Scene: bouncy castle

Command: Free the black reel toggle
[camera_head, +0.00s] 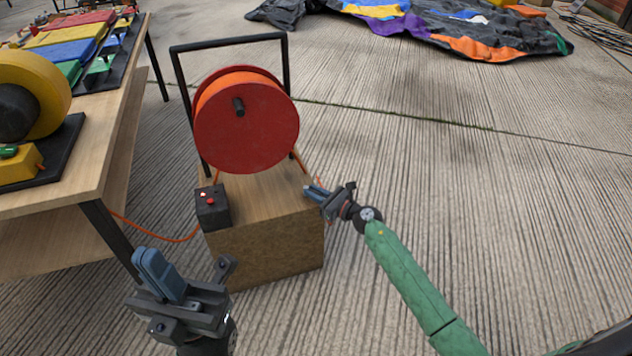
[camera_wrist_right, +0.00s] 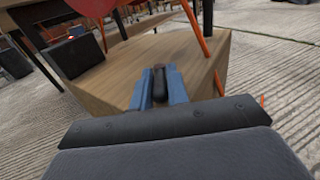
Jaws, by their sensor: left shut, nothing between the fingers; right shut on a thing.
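The reel, with a red disc face (camera_head: 245,130) and orange cable wound behind it, hangs in a black frame (camera_head: 230,40) on a wooden block (camera_head: 265,250). My right gripper (camera_head: 314,192) is at the block's right edge. In the right wrist view its blue fingers (camera_wrist_right: 159,78) are shut on a small black toggle (camera_wrist_right: 159,88), near the block's top edge. In the head view the toggle is too small and covered to make out. My left gripper (camera_head: 152,268) is shut and empty, in front of the block at the left.
A black box (camera_head: 212,207) with red buttons sits on the block's left front corner. An orange cable (camera_head: 165,236) runs from it toward a wooden table (camera_head: 95,190) at left. A deflated castle (camera_head: 430,30) lies behind.

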